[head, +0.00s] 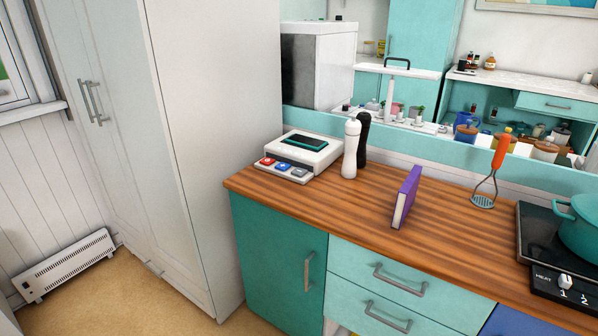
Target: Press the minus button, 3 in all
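A white box-shaped device (322,155) with a dark teal screen (305,143) stands at the left end of the wooden counter in the head view. A panel along its front carries a red button (265,161), a blue button (282,167) and a grey button (298,173). The marks on them are too small to read, so I cannot tell which one is the minus button. Nothing touches the device. Neither of my grippers is in view.
A white mill (351,148) and a black mill (363,140) stand just right of the device. A purple book (407,196) stands upright on the wooden counter (340,205). An orange-handled masher (501,150) and a stove with a teal pot (582,228) are farther right. A tall white cabinet (215,120) borders the left.

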